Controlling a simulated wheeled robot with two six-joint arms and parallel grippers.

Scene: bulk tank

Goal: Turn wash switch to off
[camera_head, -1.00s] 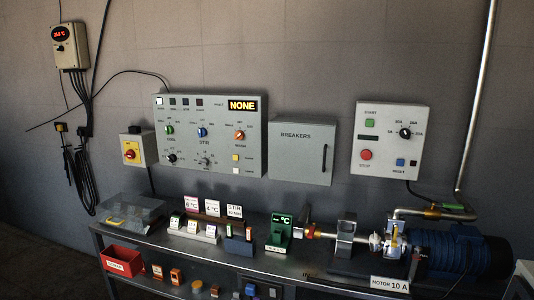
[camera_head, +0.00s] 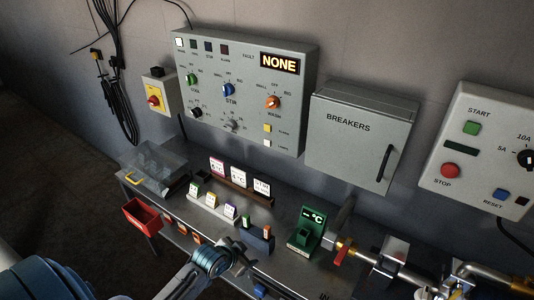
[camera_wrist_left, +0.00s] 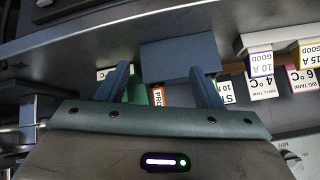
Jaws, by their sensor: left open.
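The wash switch (camera_head: 273,102) is an orange knob at the right of the grey control panel (camera_head: 215,118) in the head view. Its pointer looks tilted, but I cannot tell exactly which label it points to. My left arm comes in at the bottom of the head view, low over the bench and well apart from the knob. In the left wrist view my left gripper (camera_wrist_left: 160,64) has its two blue fingers apart with nothing held between them. The switch is out of sight in the left wrist view. My right gripper is not seen.
Green (camera_head: 192,79) and blue (camera_head: 228,90) knobs sit left of the wash switch. The breaker box (camera_head: 358,139) stands right of the panel. Below, the bench holds label cards, a green temperature display (camera_head: 307,231) and pipework. A red bin (camera_head: 143,215) is at left.

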